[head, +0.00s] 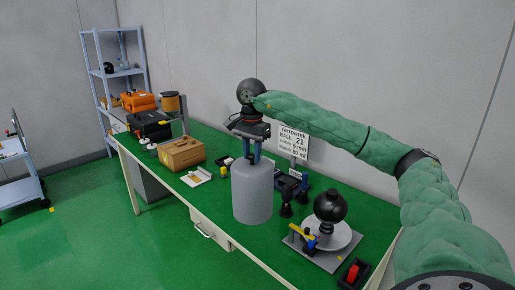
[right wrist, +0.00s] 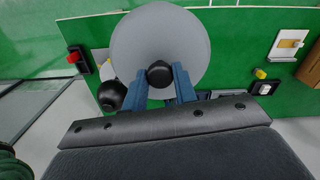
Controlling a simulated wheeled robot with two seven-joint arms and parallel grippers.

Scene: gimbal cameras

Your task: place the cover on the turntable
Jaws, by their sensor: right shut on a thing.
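The cover (head: 252,192) is a tall grey cylinder with a closed top and a black knob. My right gripper (head: 252,150) is above it, shut on the knob. In the right wrist view the round top of the cover (right wrist: 150,35) shows from above, with the knob (right wrist: 159,74) between the blue fingers (right wrist: 165,88). The cover looks upright; I cannot tell whether its bottom touches the table. The turntable (head: 338,238) is a light grey disc on a grey base, right of the cover. A black ball on a stand (head: 329,207) is on the disc. My left gripper is not in view.
A yellow and blue clamp-like part (head: 304,239) sits at the turntable's left edge. A red-and-black block (head: 353,274) is at the front. Small black stands (head: 287,195) and a sign (head: 293,141) stand behind. A cardboard box (head: 181,155) is at left. Green tabletop (head: 278,240) is free before the cover.

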